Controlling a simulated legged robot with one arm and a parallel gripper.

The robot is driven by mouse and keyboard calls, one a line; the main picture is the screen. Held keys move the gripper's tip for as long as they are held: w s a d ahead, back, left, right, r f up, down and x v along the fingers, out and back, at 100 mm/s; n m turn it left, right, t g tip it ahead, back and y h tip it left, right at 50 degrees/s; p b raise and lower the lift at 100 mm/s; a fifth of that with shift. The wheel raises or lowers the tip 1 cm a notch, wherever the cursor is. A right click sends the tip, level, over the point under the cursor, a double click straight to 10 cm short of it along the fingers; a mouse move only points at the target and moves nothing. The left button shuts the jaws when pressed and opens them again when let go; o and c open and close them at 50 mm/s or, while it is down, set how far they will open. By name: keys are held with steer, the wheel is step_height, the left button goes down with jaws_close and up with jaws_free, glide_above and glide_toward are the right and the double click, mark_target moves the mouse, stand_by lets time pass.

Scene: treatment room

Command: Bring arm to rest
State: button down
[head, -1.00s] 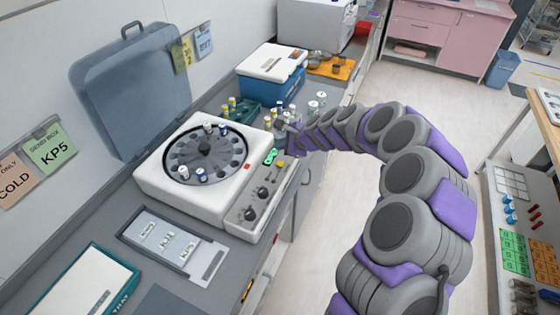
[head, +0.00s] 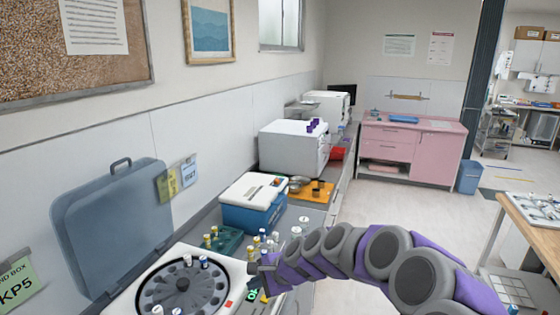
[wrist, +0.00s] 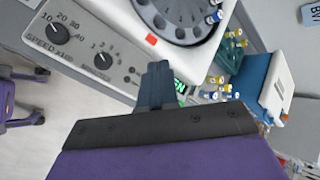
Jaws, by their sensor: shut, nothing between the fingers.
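My gripper (wrist: 155,85) is shut and empty in the wrist view, its dark fingers together above the centrifuge's control panel. In the head view my purple and grey arm reaches in from the lower right, and my gripper (head: 256,268) is at the right edge of the white centrifuge (head: 236,275). The centrifuge's round rotor (head: 180,290) holds a few capped tubes. In the wrist view its panel (wrist: 85,45) shows speed and timer knobs. I cannot tell whether my fingers touch the panel.
A green rack (head: 222,242) with capped vials and a blue-and-white cooler box (head: 252,205) stand just behind the centrifuge. A wooden table (head: 530,215) is at right. The floor (head: 420,215) between is clear.

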steer(key=s+d+r+n+g+h, duration=0.1)
steer(key=s+d+r+n, duration=0.25)
steer(key=s, duration=0.55)
steer(key=s+d+r+n+g+h, duration=0.2)
steer(key=s+n, duration=0.2)
steer(key=s, duration=0.5)
steer(key=s+d+f+n+g+h, duration=0.1)
steer(key=s+d+n+h, duration=0.1)
steer(key=s+d, duration=0.5)
steer(key=s+d+n+g+h, duration=0.1)
steer(key=s+d, duration=0.7)
steer(key=s, duration=0.8)
steer(key=shift+f+n+g+h, duration=0.35)
steer(key=shift+n+h, duration=0.3)
steer(key=shift+h, duration=0.35)
steer(key=shift+a, duration=0.1)
